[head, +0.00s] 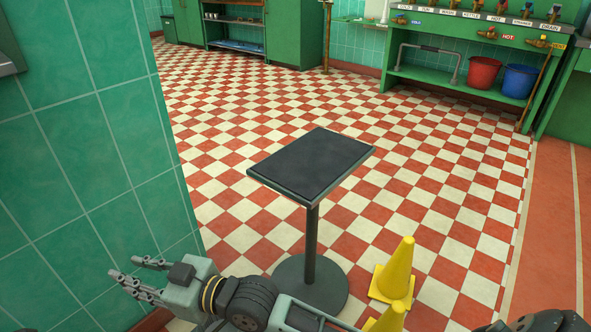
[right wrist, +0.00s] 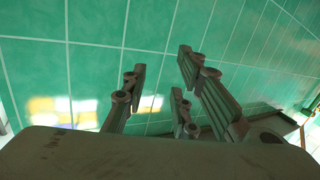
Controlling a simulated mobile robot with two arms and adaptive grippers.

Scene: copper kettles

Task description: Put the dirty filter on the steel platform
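No dirty filter can be made out in either view. A small pedestal stand (head: 312,165) with a flat dark top and a round base stands in the middle of the head view. Its top is bare; I cannot tell if it is the steel platform. My right gripper (head: 134,271) is at the lower left, beside the green tiled wall and apart from the stand. In the right wrist view its fingers (right wrist: 158,98) are spread with nothing between them, and tiles show behind. My left gripper is not in view.
A green tiled wall (head: 95,130) stands close on the left. Yellow cones (head: 394,272) stand right of the stand's base. A red bucket (head: 484,72) and a blue bucket (head: 519,81) sit under the green counter at the back right. The checkered floor behind the stand is clear.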

